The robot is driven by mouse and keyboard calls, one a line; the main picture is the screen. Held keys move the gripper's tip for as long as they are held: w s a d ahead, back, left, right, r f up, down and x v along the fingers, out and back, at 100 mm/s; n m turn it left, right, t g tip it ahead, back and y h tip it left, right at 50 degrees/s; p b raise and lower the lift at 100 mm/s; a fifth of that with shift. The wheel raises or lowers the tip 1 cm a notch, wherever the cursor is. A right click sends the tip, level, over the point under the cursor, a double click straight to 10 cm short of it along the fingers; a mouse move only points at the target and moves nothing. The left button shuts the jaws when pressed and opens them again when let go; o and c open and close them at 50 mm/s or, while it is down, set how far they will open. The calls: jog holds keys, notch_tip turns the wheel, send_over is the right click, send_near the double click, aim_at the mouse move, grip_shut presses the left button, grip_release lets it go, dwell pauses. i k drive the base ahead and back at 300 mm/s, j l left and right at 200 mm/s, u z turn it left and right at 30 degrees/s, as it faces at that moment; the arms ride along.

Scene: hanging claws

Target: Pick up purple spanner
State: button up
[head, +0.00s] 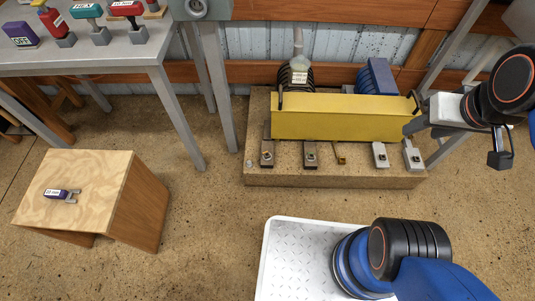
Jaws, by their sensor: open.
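My gripper (412,118) is at the right of the picture, far from the spanner. It is open and appears beside the right end of a yellow bar, with nothing seen in it. Whether it touches the bar cannot be told. One finger is hard to make out.
The yellow bar (340,118) stands on a chipboard platform (330,178) with several metal fittings along its front. A grey metal table (100,60) at upper left holds several coloured, labelled items, including a purple block (21,36). Bare floor (215,220) lies between stool and platform.

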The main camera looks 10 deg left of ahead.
aim_at(49, 193)
jog(key=k+l, duration=0.2)
jog(key=u, duration=2.25)
jog(key=i+j+u, duration=0.15)
jog(key=i+j, duration=0.15)
jog(key=i, duration=0.15)
jog(key=i+j+u, duration=0.15)
jog(key=i, duration=0.3)
jog(key=j, duration=0.1)
